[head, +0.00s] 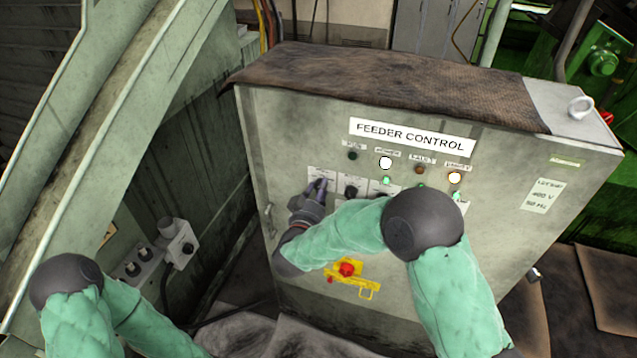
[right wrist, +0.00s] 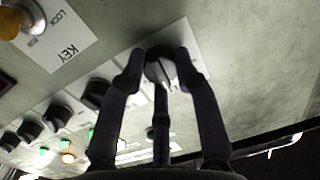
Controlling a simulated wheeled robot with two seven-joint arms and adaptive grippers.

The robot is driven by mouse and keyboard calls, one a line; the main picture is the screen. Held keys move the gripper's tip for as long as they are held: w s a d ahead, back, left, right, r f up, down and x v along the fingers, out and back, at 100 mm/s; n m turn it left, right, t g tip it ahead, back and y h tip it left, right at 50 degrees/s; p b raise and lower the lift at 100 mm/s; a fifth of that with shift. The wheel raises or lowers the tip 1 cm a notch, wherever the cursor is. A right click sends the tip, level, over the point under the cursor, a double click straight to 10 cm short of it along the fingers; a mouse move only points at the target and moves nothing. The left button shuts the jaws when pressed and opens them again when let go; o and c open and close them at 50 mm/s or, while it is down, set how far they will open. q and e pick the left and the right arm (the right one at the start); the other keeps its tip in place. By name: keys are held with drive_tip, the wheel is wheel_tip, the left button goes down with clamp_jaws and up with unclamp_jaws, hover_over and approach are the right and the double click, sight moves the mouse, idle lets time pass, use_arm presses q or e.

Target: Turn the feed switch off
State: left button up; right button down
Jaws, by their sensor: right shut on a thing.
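The feeder control cabinet (head: 255,130) stands in front of me with a row of rotary switches on its grey face. My right gripper (head: 319,188) is at the leftmost switch of that row, which it mostly hides in the head view. In the right wrist view, my right gripper (right wrist: 160,75) has its dark fingers closed around this switch knob (right wrist: 160,67), with a finger on each side. The knob has a light pointer line. I cannot read the label beside it. My left gripper is out of view.
More dark knobs, including one near the gripper (head: 351,190), sit to its right below several lamps. A red emergency stop (head: 346,269) with a yellow bracket is below my right forearm. A socket box (head: 137,265) is on the left. A brown cloth (head: 380,80) covers the cabinet top.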

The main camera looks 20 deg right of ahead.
drive_tip(key=shift+n+p, duration=0.45)
drive_tip(key=shift+n, duration=0.05)
drive_tip(key=c, duration=0.9)
unclamp_jaws()
drive_tip(key=v, duration=1.2)
